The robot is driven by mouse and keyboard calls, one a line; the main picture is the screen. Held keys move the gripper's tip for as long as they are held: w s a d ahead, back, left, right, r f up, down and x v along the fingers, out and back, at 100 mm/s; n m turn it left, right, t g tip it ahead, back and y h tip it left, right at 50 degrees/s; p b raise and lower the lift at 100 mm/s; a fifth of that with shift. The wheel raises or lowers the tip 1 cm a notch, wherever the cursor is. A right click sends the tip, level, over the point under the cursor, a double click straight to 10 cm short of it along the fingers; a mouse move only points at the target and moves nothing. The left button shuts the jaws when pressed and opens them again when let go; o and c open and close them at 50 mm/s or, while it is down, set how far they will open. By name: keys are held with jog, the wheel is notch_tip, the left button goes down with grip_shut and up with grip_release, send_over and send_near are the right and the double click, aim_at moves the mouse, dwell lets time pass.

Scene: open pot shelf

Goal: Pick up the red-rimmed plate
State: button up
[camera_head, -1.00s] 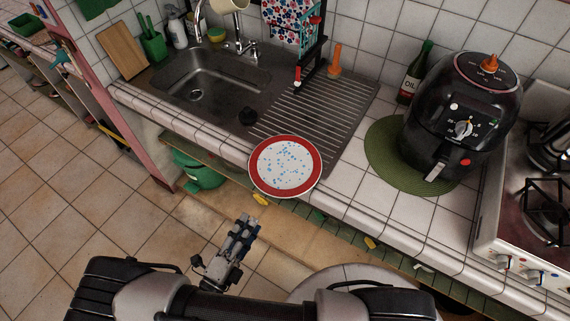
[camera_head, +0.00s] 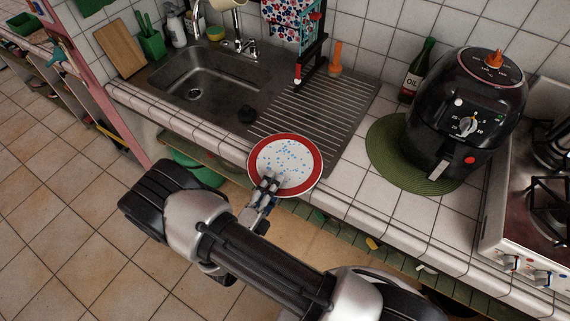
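The red-rimmed plate (camera_head: 293,154) is white with small blue specks. It lies at the front edge of the tiled counter, beside the sink's ridged drainboard, and part of its rim reaches the counter's front edge. My gripper (camera_head: 271,182) is at the plate's near edge, its fingers overlapping the near rim in the picture. I cannot tell whether the fingers touch the plate or are above it. The gap between the fingertips is too small to judge. My arm comes in from the lower right and hides the floor and lower shelf below the plate.
A black air fryer (camera_head: 469,115) stands on a green round mat (camera_head: 385,160) to the right, with an oil bottle (camera_head: 417,72) behind. A stove (camera_head: 520,225) is at far right. The sink (camera_head: 205,85) and drainboard (camera_head: 320,110) lie behind the plate. Tiles right of the plate are clear.

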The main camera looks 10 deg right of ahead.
jog(key=shift+c, duration=0.2)
grip_shut()
dwell(0.3)
jog(key=shift+r, duration=0.1)
